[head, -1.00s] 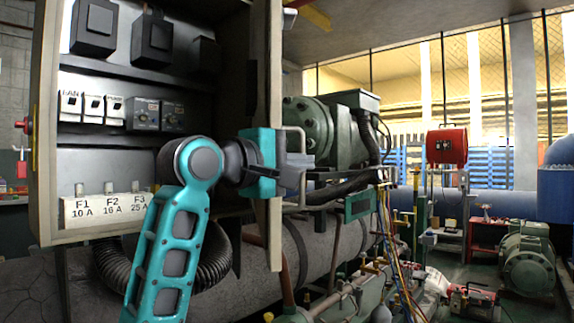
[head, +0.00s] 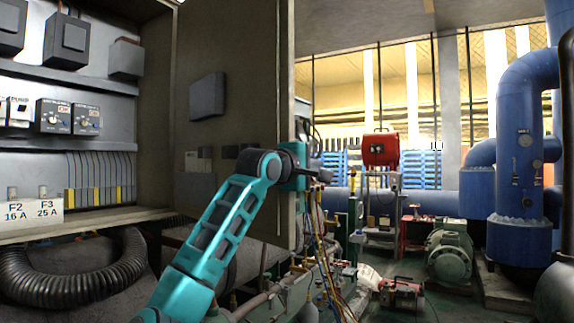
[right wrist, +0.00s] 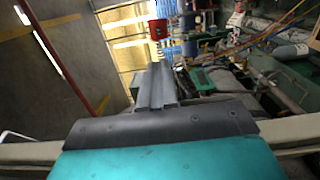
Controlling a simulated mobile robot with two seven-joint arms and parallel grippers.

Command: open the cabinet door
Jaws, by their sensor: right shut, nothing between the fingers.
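The grey cabinet (head: 155,110) fills the left of the head view, with switches, dials and fuse labels inside. Its door (head: 235,130) stands wide open to the right, inner face visible, with a grey box on it. The handle on the outer face is hidden. My right gripper (head: 321,174) is shut and empty at the door's free edge, pointing right past it. In the right wrist view its fingers (right wrist: 160,82) are together, and a pale strip that looks like the door edge (right wrist: 295,132) runs behind the palm. I cannot tell if they touch. My left gripper is out of view.
A black corrugated hose (head: 75,285) hangs below the cabinet. Pipes and coloured hoses (head: 325,250) lie beyond the door. A red case (head: 380,149), a green motor (head: 449,250) and large blue pipes (head: 520,170) stand at the right. Some floor between them is clear.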

